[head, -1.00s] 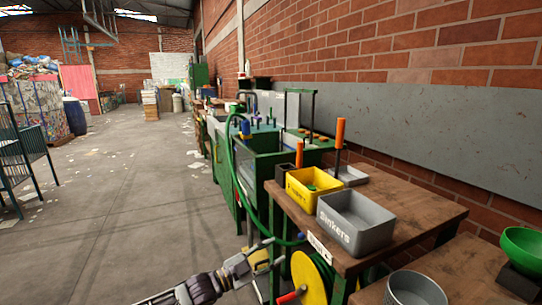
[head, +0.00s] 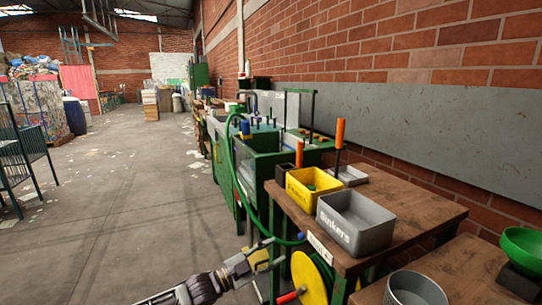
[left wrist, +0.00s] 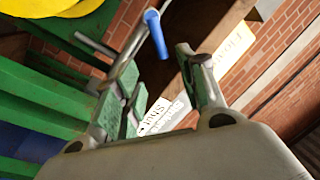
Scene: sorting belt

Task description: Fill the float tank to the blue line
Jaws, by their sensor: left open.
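The float tank (head: 285,170) is a green-framed tank on the work line, behind the yellow bin. Its water level and blue line cannot be made out. A green hose (head: 232,165) loops over the tank's left side and down towards the table. A small blue-tipped lever (head: 300,237) sits by the table's front corner; its blue handle (left wrist: 157,35) shows in the left wrist view, beyond and between the fingertips. My left gripper (head: 276,250) is open and empty, just left of the lever, apart from it. It also shows in the left wrist view (left wrist: 160,80). My right gripper is out of view.
A wooden table (head: 420,205) holds a yellow bin (head: 312,190) and a grey "Sinkers" bin (head: 355,222). A yellow reel (head: 308,280) is below its edge. A label reading "Shut" (left wrist: 160,115) is near the fingers.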

